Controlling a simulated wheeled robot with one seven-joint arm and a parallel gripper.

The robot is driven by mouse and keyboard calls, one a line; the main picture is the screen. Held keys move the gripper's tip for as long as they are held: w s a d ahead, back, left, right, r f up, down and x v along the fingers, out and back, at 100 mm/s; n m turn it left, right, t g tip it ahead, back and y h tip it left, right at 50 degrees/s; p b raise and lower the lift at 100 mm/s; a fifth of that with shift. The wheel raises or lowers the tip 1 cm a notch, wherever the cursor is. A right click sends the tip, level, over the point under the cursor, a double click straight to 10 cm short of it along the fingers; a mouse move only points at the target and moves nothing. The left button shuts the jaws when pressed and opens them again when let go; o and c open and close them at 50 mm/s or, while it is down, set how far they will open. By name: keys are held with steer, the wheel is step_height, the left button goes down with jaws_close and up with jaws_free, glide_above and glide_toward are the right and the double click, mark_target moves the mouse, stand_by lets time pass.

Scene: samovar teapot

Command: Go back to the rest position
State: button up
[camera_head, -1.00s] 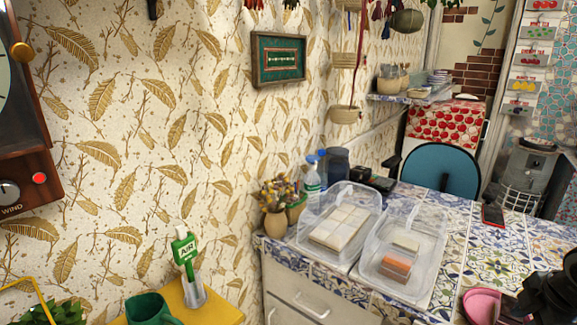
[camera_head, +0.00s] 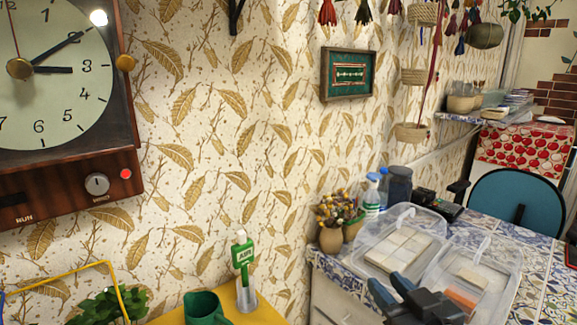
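My gripper (camera_head: 391,287) shows at the bottom right of the head view, its two blue-tipped fingers pointing up and left. A gap shows between the fingertips and nothing is seen between them. It appears in front of the tiled counter (camera_head: 483,238) and overlaps the lower edges of the two clear containers, the left one (camera_head: 375,262) holding pale blocks and the right one (camera_head: 505,297) a pale and an orange block. I cannot tell its height above the counter. The rest of my arm is cut off by the frame's bottom edge.
A big wooden clock (camera_head: 90,165) hangs at the left. Dried flowers (camera_head: 338,208) and bottles stand at the counter's back. A blue chair (camera_head: 517,202) stands behind.

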steer(key=s+a+f+m+h, duration=0.2)
steer(key=s+f+m, duration=0.15)
steer(key=s, duration=0.75)
steer(key=s+a+f+m+h, duration=0.1)
steer(key=s+f+m+h, duration=0.2)
steer(key=s, duration=0.8)
steer(key=s+d+n+y, duration=0.1)
steer(key=s+d, duration=0.2)
steer(key=s, duration=0.6)
steer(key=s+d+r+n+g+y, duration=0.1)
steer(key=s+d, duration=0.3)
steer(key=s, duration=0.5)
steer(key=shift+s+d+r+n, duration=0.2)
steer(key=shift+s+n, duration=0.2)
steer(key=shift+n, duration=0.35)
